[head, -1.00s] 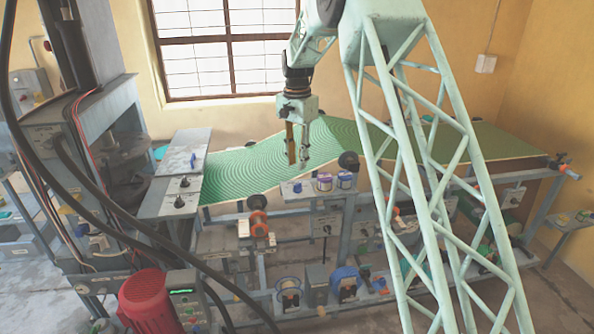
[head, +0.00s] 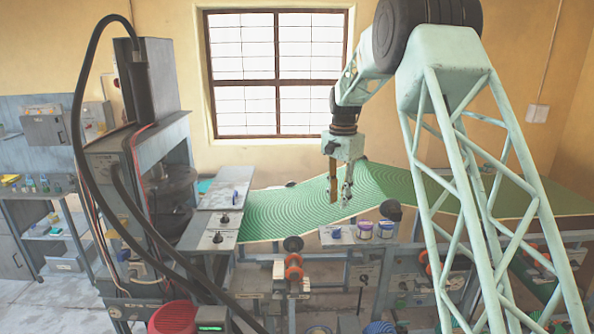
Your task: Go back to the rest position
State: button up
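My gripper (head: 339,198) hangs from the end of my arm, pointing down in front of the green conveyor belt. Its two fingers, one brownish and one grey, are apart with a gap between them, and nothing shows in the gap. The fingers look to be above the belt surface; the exact height is hard to tell.
The green belt (head: 278,213) slopes up to the right behind my arm. Two small jars (head: 365,230) stand on a ledge at its front edge. The press (head: 145,170) with black hoses stands at the left. A grey control panel (head: 218,218) sits between the press and belt.

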jog(key=s+r+n+t+b, duration=0.15)
jog(key=s+r, duration=0.35)
jog(key=s, duration=0.5)
jog(key=s+r+n+b, duration=0.25)
jog(key=s+r, duration=0.25)
jog(key=s, duration=0.6)
jog(key=s+r+n+t+b, duration=0.15)
jog(key=s+r, duration=0.35)
jog(key=s, duration=0.5)
jog(key=s+f+n+b, duration=0.2)
jog(key=s+f, duration=0.3)
jog(key=s, duration=1.2)
jog(key=s+f+n+t+b, duration=0.1)
jog(key=s+f+n+b, duration=0.2)
jog(key=s, duration=1.4)
notch_tip(320, 180, down, 2)
jog(key=shift+f+b, duration=0.1)
jog(key=shift+b, duration=0.75)
jog(key=shift+s+d, duration=0.1)
